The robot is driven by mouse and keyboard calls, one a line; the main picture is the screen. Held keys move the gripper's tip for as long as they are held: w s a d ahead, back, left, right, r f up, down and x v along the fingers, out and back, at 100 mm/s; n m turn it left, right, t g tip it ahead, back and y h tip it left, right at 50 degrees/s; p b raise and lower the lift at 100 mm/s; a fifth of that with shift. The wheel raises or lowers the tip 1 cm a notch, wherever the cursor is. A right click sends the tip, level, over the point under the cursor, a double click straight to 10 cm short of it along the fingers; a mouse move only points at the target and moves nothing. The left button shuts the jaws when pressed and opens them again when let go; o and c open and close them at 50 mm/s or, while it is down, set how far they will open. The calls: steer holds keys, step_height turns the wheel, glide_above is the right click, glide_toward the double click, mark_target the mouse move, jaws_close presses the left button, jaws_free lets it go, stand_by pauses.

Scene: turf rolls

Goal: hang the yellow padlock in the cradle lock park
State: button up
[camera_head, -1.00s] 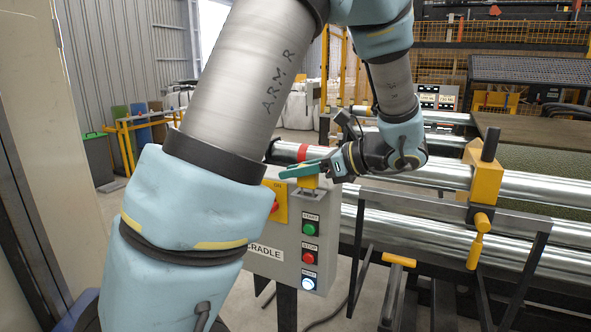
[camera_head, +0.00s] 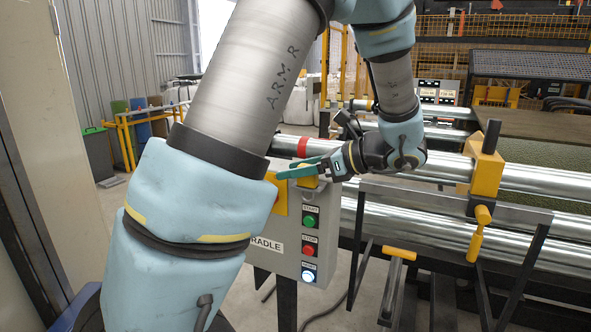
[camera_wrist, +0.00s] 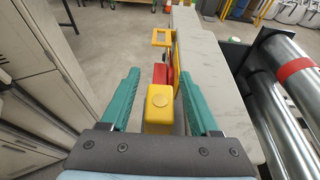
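A yellow block that looks like the padlock body (camera_wrist: 158,112) is between my fingers in the wrist view. In the head view a yellow piece (camera_head: 308,182) shows just under the fingers, at the top of the grey cradle control box (camera_head: 290,262). My gripper (camera_wrist: 160,82) has two teal fingers standing apart, with a gap on each side of the block. It also shows in the head view (camera_head: 302,169), pointing left. Beyond the block are a red switch handle (camera_wrist: 159,74) and a yellow frame with a square opening (camera_wrist: 161,38). I cannot tell whether that frame is the lock park. The shackle is not clear.
The box face has a green START (camera_head: 309,220), a red STOP (camera_head: 308,250) and a lit button below. Steel rollers (camera_head: 540,182) and a yellow clamp (camera_head: 487,170) stand right of it. Grey cabinets (camera_wrist: 30,80) are at left in the wrist view.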

steer(key=b+v, duration=0.2)
steer(key=v, duration=0.8)
steer(key=shift+s+d+r, duration=0.15)
steer(key=shift+d, duration=0.2)
steer(key=shift+d, duration=0.1)
